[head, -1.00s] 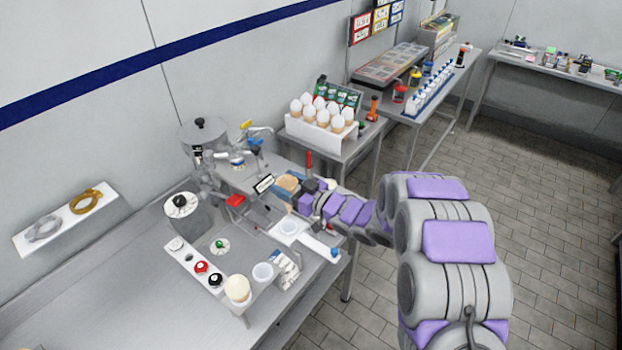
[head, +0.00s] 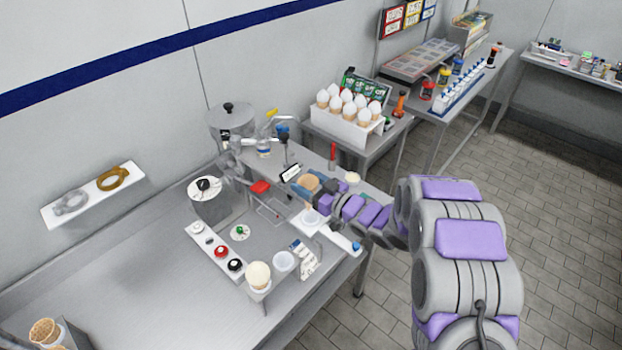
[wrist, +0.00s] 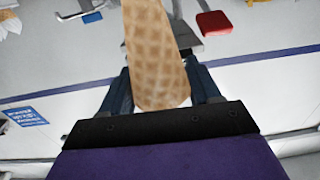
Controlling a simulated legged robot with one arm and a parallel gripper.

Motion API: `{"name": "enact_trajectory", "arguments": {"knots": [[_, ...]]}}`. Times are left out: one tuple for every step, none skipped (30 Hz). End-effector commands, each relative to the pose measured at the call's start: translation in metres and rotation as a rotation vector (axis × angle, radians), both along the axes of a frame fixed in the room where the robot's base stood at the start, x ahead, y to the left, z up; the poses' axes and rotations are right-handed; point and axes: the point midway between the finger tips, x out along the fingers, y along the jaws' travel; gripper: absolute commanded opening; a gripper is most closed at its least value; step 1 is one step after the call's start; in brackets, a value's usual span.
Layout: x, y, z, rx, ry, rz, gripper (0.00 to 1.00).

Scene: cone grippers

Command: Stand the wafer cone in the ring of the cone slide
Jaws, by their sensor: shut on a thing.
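The tan wafer cone (wrist: 157,55) fills the middle of the wrist view, its waffle grid clear. My gripper (wrist: 160,88) is shut on it, with one dark finger on each side. In the head view my gripper (head: 322,194) is over the bench, and the cone (head: 308,182) shows as a round tan shape at its fingers. The white slide plate (head: 335,236) lies just below and nearer than the gripper in the picture. What looks like its ring (head: 311,217) is at its left end, apart from the cone and with nothing seen in it.
A white button strip (head: 213,249), a cup with a pale ball (head: 258,276) and an empty white cup (head: 284,261) stand left of the slide. A red-handled machine (head: 260,187) stands behind. Bare bench (head: 130,275) lies to the left.

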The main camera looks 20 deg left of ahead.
Motion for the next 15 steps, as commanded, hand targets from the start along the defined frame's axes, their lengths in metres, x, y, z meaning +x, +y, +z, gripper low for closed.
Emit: {"name": "enact_trajectory", "arguments": {"knots": [[0.000, -0.002, -0.006, 0.001, 0.002, -0.001, 0.50], [0.000, -0.002, -0.009, 0.001, 0.002, -0.001, 0.50], [0.000, -0.003, -0.012, 0.002, 0.002, -0.001, 0.50], [0.000, -0.004, -0.014, 0.004, 0.002, 0.000, 0.50], [0.000, -0.005, -0.016, 0.005, 0.001, 0.000, 0.50], [0.000, -0.007, -0.017, 0.006, 0.002, -0.001, 0.50], [0.000, -0.008, -0.019, 0.007, 0.002, -0.001, 0.50], [0.000, -0.008, -0.020, 0.007, 0.002, -0.001, 0.50], [0.000, -0.008, -0.021, 0.007, 0.002, -0.001, 0.50], [0.000, -0.008, -0.022, 0.007, 0.001, -0.001, 0.50], [0.000, -0.008, -0.022, 0.007, 0.001, -0.001, 0.50], [0.000, -0.007, -0.023, 0.005, 0.000, -0.001, 0.50], [0.000, -0.005, -0.023, 0.005, 0.000, -0.001, 0.50], [0.000, -0.004, -0.023, 0.004, -0.001, 0.000, 0.50], [0.000, -0.003, -0.024, 0.002, 0.000, 0.000, 0.50]]}}
